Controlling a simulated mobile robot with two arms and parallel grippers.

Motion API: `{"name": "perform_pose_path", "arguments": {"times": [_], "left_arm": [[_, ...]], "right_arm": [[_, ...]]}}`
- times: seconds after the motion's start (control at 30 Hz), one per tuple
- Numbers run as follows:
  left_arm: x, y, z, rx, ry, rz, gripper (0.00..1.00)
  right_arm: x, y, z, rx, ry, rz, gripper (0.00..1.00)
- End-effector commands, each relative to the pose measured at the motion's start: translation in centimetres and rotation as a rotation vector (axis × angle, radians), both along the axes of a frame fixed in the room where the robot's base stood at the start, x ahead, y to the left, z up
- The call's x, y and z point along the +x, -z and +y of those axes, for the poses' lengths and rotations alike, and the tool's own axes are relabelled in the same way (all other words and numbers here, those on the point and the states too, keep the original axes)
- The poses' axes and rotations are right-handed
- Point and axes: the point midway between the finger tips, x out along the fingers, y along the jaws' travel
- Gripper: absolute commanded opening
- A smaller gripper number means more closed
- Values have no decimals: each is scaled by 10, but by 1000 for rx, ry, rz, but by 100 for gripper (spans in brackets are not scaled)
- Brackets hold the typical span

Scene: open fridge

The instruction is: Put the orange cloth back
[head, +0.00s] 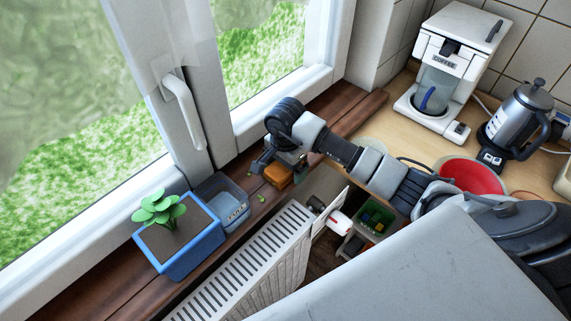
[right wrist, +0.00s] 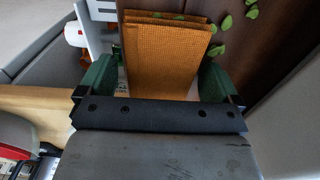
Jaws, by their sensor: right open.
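The orange cloth (head: 277,177) lies on the dark wooden windowsill (head: 120,292), just under my right gripper (head: 278,163). In the right wrist view the cloth (right wrist: 167,50) is folded and lies between the two green fingers of my right gripper (right wrist: 158,70). The fingers are apart, one on each side of it. I cannot tell whether they touch it. My left gripper is not in view.
A blue planter (head: 193,258) with a green plant and a clear blue-grey container (head: 222,196) stand left on the sill. Loose leaves (right wrist: 226,23) lie near the cloth. A radiator (head: 262,245) is below. A coffee maker (head: 455,55), kettle (head: 517,115) and red bowl (head: 470,174) are on the counter.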

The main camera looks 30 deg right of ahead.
Motion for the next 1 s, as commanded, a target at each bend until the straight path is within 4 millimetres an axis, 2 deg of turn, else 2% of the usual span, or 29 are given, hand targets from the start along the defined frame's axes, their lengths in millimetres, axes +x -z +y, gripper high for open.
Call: {"name": "perform_pose_path", "arguments": {"times": [0.17,0.23,0.7,0.83,1.0], "left_arm": [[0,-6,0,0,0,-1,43],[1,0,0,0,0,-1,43],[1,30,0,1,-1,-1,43],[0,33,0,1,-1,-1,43],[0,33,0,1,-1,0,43]], "right_arm": [[0,-5,0,1,0,0,94],[1,-10,0,1,-1,-5,94],[1,-103,0,-2,-1,-5,94],[1,-117,0,-1,0,-1,94],[0,-123,0,0,1,1,94]]}}
